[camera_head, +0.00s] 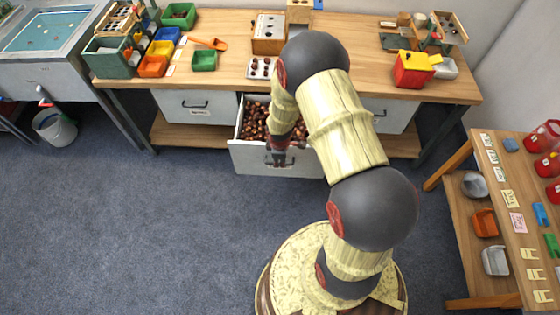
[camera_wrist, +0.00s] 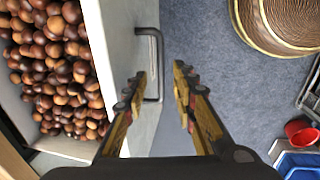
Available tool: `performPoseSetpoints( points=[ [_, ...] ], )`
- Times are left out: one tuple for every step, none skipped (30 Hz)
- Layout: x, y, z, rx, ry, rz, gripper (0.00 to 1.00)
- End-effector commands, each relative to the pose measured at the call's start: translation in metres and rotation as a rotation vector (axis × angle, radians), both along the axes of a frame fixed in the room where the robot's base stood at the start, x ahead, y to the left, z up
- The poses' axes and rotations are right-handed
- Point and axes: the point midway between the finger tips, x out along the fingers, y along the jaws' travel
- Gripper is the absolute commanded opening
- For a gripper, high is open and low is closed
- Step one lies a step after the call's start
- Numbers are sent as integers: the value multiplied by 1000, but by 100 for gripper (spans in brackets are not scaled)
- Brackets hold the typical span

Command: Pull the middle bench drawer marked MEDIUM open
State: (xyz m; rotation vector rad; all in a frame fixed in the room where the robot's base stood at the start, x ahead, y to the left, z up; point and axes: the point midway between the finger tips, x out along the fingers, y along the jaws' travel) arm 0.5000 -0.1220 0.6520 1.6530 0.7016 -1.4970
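The middle bench drawer (camera_head: 248,160) stands pulled out from under the bench and is full of brown chestnuts (camera_head: 254,120). In the wrist view its pale front (camera_wrist: 120,45) runs down the picture, with chestnuts (camera_wrist: 55,70) to the left. A dark grey bar handle (camera_wrist: 159,60) sticks out from the front. My gripper (camera_head: 283,155) is at the drawer front. In the wrist view my gripper (camera_wrist: 163,90) is open, its fingers apart, with the handle bar between them, closer to the left finger. I cannot read a MEDIUM label; the arm hides part of the drawer.
Shut drawers flank it left (camera_head: 195,105) and right (camera_head: 390,112). The wooden bench top (camera_head: 225,70) holds bins and tools. A side table (camera_head: 505,220) stands at the right, a bucket (camera_head: 55,128) at the left. The carpet (camera_head: 150,220) in front is clear.

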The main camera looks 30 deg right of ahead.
Motion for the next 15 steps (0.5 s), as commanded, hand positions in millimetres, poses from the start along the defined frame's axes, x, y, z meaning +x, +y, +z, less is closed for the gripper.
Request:
performPoseSetpoints(
  points=[
    [0, 1, 12, -1, -4, 0, 27],
    [-1, 2, 19, -1, -4, 0, 27],
    [-3, 3, 27, 0, -4, 0, 27],
    [-4, 3, 33, -1, -3, 1, 27],
    [-4, 4, 39, -1, -4, 0, 27],
    [-5, 5, 46, -1, -4, 0, 27],
    [-7, 5, 51, 0, -3, 1, 27],
    [-8, 6, 56, -1, -3, 0, 27],
    [-9, 6, 62, -1, -3, -1, 27],
    [-9, 7, 66, 0, -2, 0, 27],
    [-10, 7, 69, -1, -3, 1, 27],
    [-11, 7, 73, 0, -2, 1, 27],
    [-11, 8, 76, 0, -2, 0, 27],
    [-12, 8, 78, -1, -1, 0, 27],
    [-12, 8, 80, 0, -1, -1, 27]
  ],
)
